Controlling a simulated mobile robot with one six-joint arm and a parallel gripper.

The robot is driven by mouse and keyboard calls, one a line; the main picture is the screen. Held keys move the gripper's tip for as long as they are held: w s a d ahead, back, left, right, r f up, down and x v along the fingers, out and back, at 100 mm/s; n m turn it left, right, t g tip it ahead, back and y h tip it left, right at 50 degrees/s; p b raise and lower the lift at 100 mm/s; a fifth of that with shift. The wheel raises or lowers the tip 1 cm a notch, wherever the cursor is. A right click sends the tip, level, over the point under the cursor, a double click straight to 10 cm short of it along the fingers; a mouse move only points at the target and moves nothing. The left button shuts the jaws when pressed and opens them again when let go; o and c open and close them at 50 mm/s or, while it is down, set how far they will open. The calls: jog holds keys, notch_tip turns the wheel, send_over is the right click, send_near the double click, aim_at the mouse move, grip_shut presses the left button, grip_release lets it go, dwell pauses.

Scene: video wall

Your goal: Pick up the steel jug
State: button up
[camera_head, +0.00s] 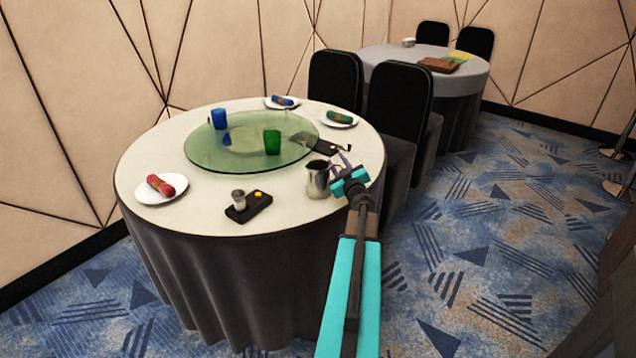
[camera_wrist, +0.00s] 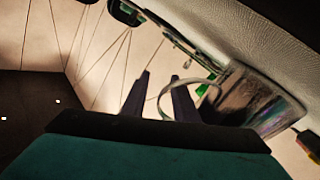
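The steel jug (camera_head: 317,181) stands upright near the right edge of the round white-topped table (camera_head: 285,215). In the wrist view the jug (camera_wrist: 265,108) appears tilted at the right, with its curved handle (camera_wrist: 208,88) toward my fingers. My gripper (camera_head: 339,160) is just right of the jug, at its handle side.
A green glass turntable (camera_head: 205,157) carries a blue cup (camera_head: 218,119) and a green cup (camera_head: 272,142). A black tray (camera_head: 240,212) with a small cup lies left of the jug. Plates with rolled napkins sit around the edge. Black chairs (camera_head: 398,100) stand behind right.

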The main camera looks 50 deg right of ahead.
grip_shut()
dwell(1.5)
